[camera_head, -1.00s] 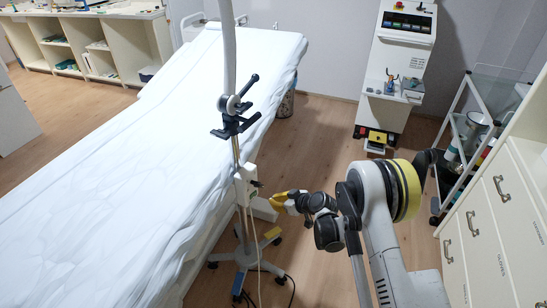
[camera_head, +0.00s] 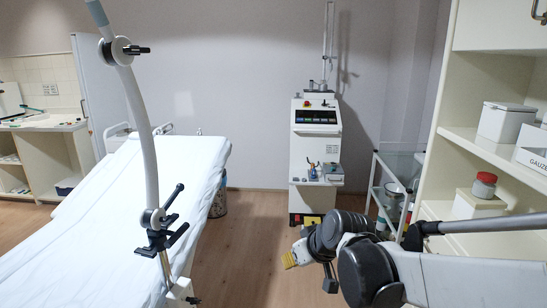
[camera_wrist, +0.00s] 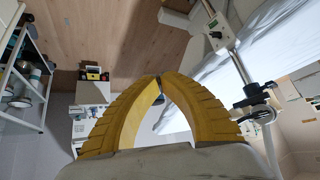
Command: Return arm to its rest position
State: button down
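My arm reaches in from the lower right of the head view. My gripper (camera_head: 288,260) has yellow fingers and points left, over the floor between the couch and the white machine. In the wrist view my gripper (camera_wrist: 160,77) shows both curved fingers with their tips together and nothing between them. The couch (camera_head: 150,185), under a white sheet, is at the left, apart from my gripper. A pole stand with a black clamp (camera_head: 160,228) rises beside the couch, to the left of my gripper.
The white machine (camera_head: 316,150) stands against the back wall. A metal cart (camera_head: 378,190) and shelves (camera_head: 475,145) with boxes are at the right, close to my arm. Wooden floor (camera_head: 245,225) is clear between couch and machine.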

jog(key=s+d+m+h, duration=0.2)
jog(key=s+d, duration=0.5)
jog(key=s, duration=0.4)
jog(key=s+d+r+m+h, duration=0.1)
jog(key=s+d+m+h, duration=0.1)
jog(key=s+d, duration=0.5)
jog(key=s+m, duration=0.1)
jog(key=s, duration=0.3)
jog(key=shift+d+r, duration=0.2)
jog(key=shift+r, duration=0.05)
